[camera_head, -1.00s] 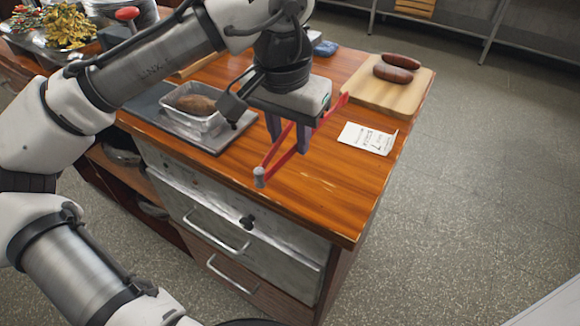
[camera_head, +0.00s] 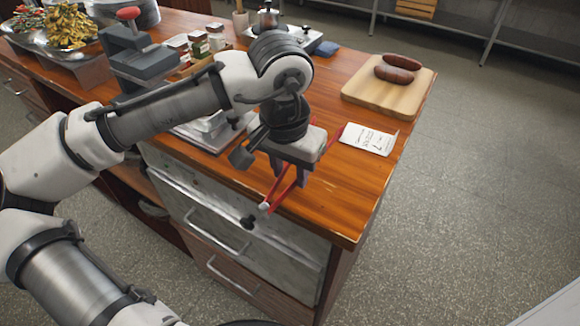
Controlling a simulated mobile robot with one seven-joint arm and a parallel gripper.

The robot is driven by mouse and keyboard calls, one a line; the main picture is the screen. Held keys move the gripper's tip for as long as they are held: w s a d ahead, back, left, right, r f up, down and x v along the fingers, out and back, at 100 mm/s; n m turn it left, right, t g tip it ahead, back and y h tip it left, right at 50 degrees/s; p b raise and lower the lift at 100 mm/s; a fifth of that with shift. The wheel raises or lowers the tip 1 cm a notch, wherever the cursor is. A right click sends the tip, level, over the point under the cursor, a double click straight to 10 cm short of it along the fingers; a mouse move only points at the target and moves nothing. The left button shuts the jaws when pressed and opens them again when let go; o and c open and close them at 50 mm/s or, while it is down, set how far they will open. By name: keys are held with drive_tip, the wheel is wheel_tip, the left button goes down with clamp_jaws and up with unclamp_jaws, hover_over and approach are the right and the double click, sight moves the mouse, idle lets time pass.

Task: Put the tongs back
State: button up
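Red tongs (camera_head: 285,193) are held between the fingers of my gripper (camera_head: 288,180) above the front part of the wooden counter (camera_head: 335,205). One end of the tongs points down toward the counter's front edge, and the other end shows behind the gripper, near the paper note. The gripper is shut on the tongs, whose middle is partly hidden by the gripper body. I cannot tell whether the tongs touch the wood.
A cutting board (camera_head: 372,97) with two sausages (camera_head: 398,70) lies at the back right. A paper note (camera_head: 368,139) lies in front of it. A metal tray (camera_head: 207,125) is partly behind my arm. Spice jars (camera_head: 198,44) stand farther back. The counter's front right corner is clear.

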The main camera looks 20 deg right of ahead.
drive_tip(key=shift+f, duration=0.45)
drive_tip(key=o, duration=0.5)
drive_tip(key=shift+o, duration=0.2)
wheel_tip(320, 180, up, 13)
drive_tip(key=s+a, duration=0.1)
